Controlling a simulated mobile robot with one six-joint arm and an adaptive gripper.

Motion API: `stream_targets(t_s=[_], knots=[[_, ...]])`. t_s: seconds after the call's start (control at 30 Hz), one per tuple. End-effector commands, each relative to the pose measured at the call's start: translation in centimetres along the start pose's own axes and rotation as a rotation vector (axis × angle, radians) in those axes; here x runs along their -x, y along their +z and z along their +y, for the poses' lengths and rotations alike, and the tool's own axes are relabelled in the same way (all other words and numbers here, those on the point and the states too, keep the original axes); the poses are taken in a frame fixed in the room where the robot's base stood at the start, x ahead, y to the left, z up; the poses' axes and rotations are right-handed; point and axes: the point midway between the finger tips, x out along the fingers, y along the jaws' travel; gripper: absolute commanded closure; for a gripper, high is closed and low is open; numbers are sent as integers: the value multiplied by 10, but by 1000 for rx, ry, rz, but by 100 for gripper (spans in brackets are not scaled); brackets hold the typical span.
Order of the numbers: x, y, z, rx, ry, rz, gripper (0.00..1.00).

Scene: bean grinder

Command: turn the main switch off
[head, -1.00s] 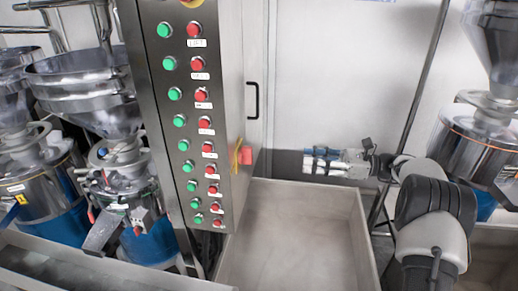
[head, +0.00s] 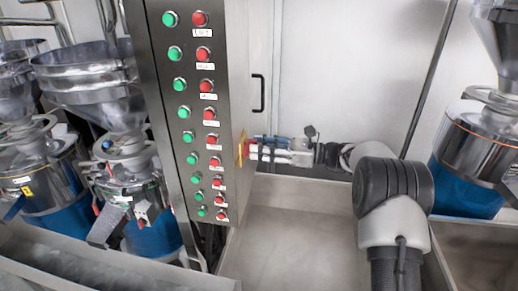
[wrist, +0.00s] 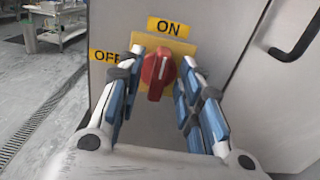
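The main switch is a red rotary knob (wrist: 157,74) on a yellow plate (wrist: 180,47) on the cabinet's side wall. Its handle stands nearly upright, towards the ON label (wrist: 171,27) above. The OFF label (wrist: 104,56) is at the left, partly covered by a finger. My gripper (wrist: 163,60) is open, with one finger on each side of the knob. Gaps show between the fingers and the knob; I cannot tell the depth exactly. In the head view my gripper (head: 262,151) is at the cabinet's side, by the yellow plate edge (head: 240,153), and mostly hides the knob.
The cabinet front (head: 199,130) carries columns of green and red buttons. A black door handle (head: 259,93) is above my gripper. A metal trough (head: 290,235) lies below. Grinders with blue bases stand left (head: 150,238) and right (head: 470,190).

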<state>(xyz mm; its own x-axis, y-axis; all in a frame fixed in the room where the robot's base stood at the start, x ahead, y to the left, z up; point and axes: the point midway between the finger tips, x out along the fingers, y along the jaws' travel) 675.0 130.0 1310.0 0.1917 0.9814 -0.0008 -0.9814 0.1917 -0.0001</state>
Motion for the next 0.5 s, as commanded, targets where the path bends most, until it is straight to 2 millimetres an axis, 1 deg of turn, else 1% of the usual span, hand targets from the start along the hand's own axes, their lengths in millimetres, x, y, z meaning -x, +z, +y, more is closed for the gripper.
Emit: stream_targets(t_s=[0.1,0.37,0.4,0.5], knots=[[-7,0,0,0,1,-1,67],[-9,0,0,0,0,-1,67],[-9,0,0,0,0,-1,67],[-9,0,0,0,0,-1,74]])
